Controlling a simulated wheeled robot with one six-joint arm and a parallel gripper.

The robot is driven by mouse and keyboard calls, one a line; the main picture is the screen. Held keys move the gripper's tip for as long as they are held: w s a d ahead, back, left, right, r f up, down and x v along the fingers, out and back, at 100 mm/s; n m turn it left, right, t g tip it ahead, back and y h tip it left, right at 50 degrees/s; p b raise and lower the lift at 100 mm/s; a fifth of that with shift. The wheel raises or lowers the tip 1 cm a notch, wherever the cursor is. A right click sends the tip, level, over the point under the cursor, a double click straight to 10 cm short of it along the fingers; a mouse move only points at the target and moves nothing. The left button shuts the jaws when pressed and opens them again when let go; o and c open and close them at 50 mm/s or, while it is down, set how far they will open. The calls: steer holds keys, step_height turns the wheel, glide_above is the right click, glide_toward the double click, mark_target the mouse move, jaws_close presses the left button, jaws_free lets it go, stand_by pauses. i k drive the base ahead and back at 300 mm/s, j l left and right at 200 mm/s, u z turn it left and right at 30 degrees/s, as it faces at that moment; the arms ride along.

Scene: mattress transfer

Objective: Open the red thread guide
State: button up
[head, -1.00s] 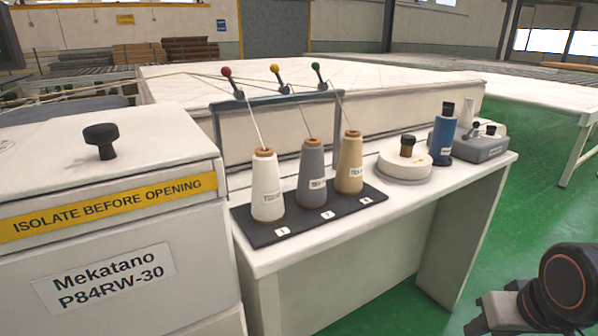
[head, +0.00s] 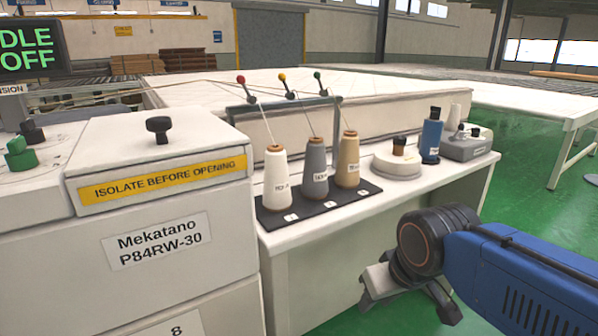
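The red thread guide (head: 241,80) is a small dark lever with a red ball on top, on the left of the grey rail behind the cones. It leans up and left, at much the same tilt as the yellow guide (head: 282,78) and the green guide (head: 317,76). A thread runs from it down to the white cone (head: 277,178). My gripper (head: 408,308) is low at the front right, beside the bench's front panel and well away from the guides. Its two fingers look apart, with nothing seen between them; part of it is hidden behind my wrist.
The bench (head: 300,238) carries a black tray (head: 315,206) with grey and tan cones, a round white-lidded item (head: 398,163), a blue bottle (head: 431,140) and a grey box (head: 466,148). A white machine cabinet (head: 160,200) stands at left. Green floor is open at right.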

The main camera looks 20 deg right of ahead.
mark_target(241, 80)
steer(key=k+j, duration=0.5)
steer(key=j, duration=0.15)
steer(key=k+j+z, duration=0.1)
steer(key=k+j, duration=0.15)
steer(key=j, duration=0.15)
